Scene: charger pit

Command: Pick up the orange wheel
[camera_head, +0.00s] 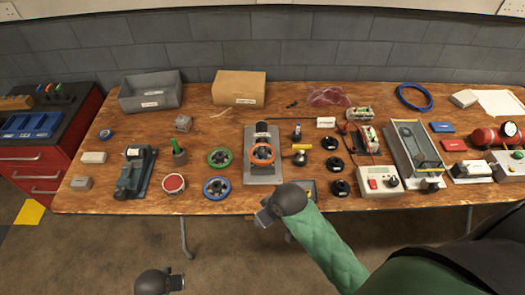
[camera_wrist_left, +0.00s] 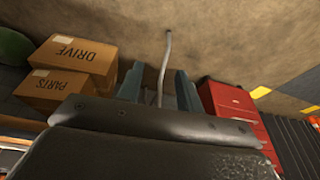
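The orange wheel (camera_head: 262,163) is mounted on a grey plate fixture (camera_head: 263,176) with a dark cylinder behind it, near the middle of the table. No gripper touches it. My right gripper (camera_head: 265,215) is at the table's front edge, below and in front of the fixture; its fingers are too small to read. My left gripper (camera_head: 176,282) is low at the bottom of the head view, in front of the table and well away from the wheel. In the left wrist view its two fingers (camera_wrist_left: 158,88) stand apart with nothing between them.
A green wheel (camera_head: 219,158) and a blue wheel (camera_head: 216,188) lie left of the fixture. A grey bin (camera_head: 151,95) and a cardboard box (camera_head: 239,88) stand behind.

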